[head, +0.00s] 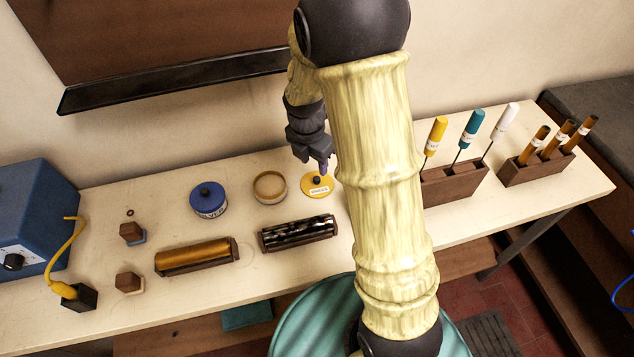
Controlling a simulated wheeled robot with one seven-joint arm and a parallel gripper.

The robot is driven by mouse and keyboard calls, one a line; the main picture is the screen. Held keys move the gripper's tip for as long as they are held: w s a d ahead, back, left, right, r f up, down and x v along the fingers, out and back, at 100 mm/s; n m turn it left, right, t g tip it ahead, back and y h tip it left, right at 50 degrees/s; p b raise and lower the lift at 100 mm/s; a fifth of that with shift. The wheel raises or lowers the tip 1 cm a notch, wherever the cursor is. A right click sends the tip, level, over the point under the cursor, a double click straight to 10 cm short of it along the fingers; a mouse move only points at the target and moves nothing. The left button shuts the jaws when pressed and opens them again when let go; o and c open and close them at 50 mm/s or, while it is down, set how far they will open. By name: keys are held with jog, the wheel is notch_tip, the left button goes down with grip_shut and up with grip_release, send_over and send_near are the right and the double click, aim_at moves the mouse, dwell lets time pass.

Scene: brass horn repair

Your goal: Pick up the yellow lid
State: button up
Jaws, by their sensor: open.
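The yellow lid (316,187) lies flat on the white bench near its middle, with a dark round knob on top and a white label at its front. My arm covers a little of the area to its right. My gripper (318,167) points down just above the lid's knob, its fingers apart. The small gap between the fingers and the knob is hard to judge from this view. An open round tin (270,187) with a tan inside stands just left of the lid.
A blue-lidded tin (208,199) stands further left. In front lie a dark patterned roll (298,233) and a brass roll (196,254) in wooden cradles. Wooden blocks holding screwdrivers (452,186) and brown tubes (536,168) stand right. A blue box (30,222) is far left.

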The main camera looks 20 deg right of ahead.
aim_at(317, 178)
jog(key=shift+w+d+f, duration=0.1)
jog(key=shift+d+f, duration=0.05)
jog(key=shift+f, duration=0.95)
jog(key=shift+w+d+f+p, duration=0.1)
jog(key=shift+w+f+p, duration=0.05)
jog(key=shift+f, duration=0.7)
jog(key=shift+w+d+f+p, duration=0.1)
jog(key=shift+d+f+p, duration=0.05)
jog(key=shift+f, duration=0.7)
jog(key=shift+w+d+f+p, duration=0.1)
jog(key=shift+w+f+p, duration=0.05)
jog(key=shift+f, duration=0.7)
jog(key=shift+c, duration=0.2)
grip_shut()
